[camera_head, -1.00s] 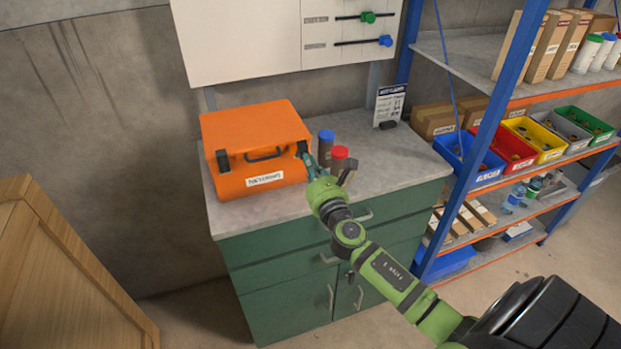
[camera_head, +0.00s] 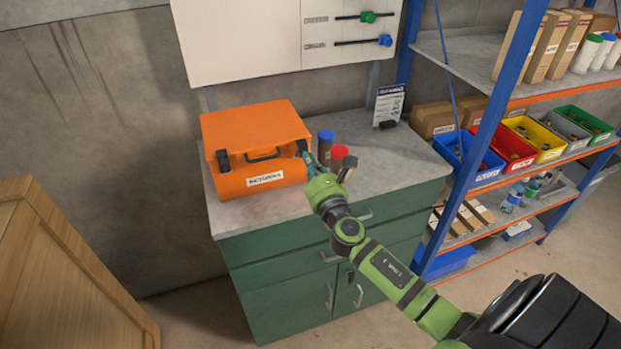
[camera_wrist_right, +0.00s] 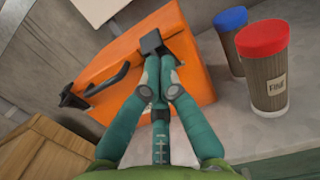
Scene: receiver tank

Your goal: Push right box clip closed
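The orange box (camera_head: 255,140) stands on the grey counter top, with a black handle and a white label on its front. In the right wrist view the box (camera_wrist_right: 190,75) shows its black right clip (camera_wrist_right: 151,42) near the top edge and its left clip (camera_wrist_right: 70,95) farther left. My right gripper (camera_head: 307,160) is at the right end of the box front. In the right wrist view its teal fingers (camera_wrist_right: 160,62) are together, with tips at or just below the right clip. Nothing shows between them. The tips partly hide the clip. My left gripper is not in view.
A blue-capped jar (camera_head: 325,145) and a red-capped jar (camera_head: 338,158) stand close to the right of the gripper. A sign (camera_head: 389,104) stands farther back. Blue shelving (camera_head: 478,135) rises at the right. The counter (camera_head: 400,165) is clear right of the jars.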

